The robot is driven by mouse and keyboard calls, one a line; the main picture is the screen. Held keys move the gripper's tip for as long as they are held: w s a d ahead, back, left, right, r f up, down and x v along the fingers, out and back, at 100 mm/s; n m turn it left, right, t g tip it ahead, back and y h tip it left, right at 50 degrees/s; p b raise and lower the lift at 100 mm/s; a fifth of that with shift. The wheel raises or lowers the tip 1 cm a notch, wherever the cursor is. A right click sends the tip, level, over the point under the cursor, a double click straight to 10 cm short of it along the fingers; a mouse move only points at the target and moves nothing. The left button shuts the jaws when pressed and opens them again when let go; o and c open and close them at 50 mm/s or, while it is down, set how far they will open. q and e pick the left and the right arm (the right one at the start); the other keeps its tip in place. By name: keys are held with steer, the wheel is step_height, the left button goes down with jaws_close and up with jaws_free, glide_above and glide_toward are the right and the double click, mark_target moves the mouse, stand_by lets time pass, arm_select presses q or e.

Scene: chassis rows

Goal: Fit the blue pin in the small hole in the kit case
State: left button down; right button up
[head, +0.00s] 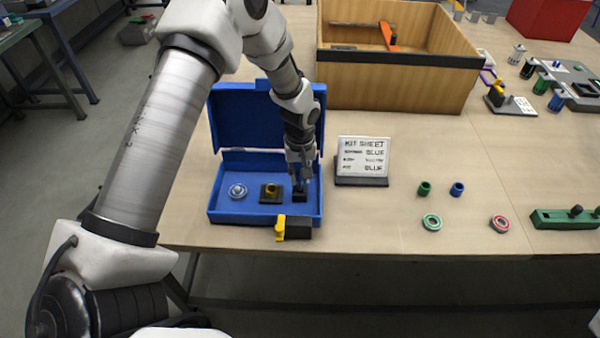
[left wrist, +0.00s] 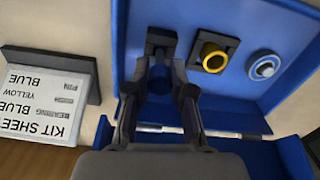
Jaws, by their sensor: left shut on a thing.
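The blue kit case (head: 262,215) stands open on the table with its lid raised at the back. Inside it, a dark block (head: 300,197) for the small hole sits at the right. My left gripper (head: 300,180) points down over this block. In the left wrist view the gripper (left wrist: 159,88) is shut on the blue pin (left wrist: 160,76), which is at the dark block (left wrist: 161,37). The fingers partly hide the pin. I cannot tell whether its tip is in the hole. My right gripper is not in view.
A yellow bush (head: 270,188) on its block and a blue-ringed bearing (head: 237,191) are also in the case. The kit sheet (head: 363,157) stands just right of it. Green (head: 424,188) and blue (head: 457,189) small parts lie farther right. A wooden bin (head: 390,85) stands behind.

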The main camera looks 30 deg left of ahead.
arm_select(q)
steer(key=shift+f+b, duration=0.6)
steer(key=shift+f, duration=0.85)
steer(key=c, duration=0.9)
jaws_free()
steer(key=shift+c, duration=0.2)
step_height(320, 180, up, 12)
steer(key=shift+r, duration=0.1)
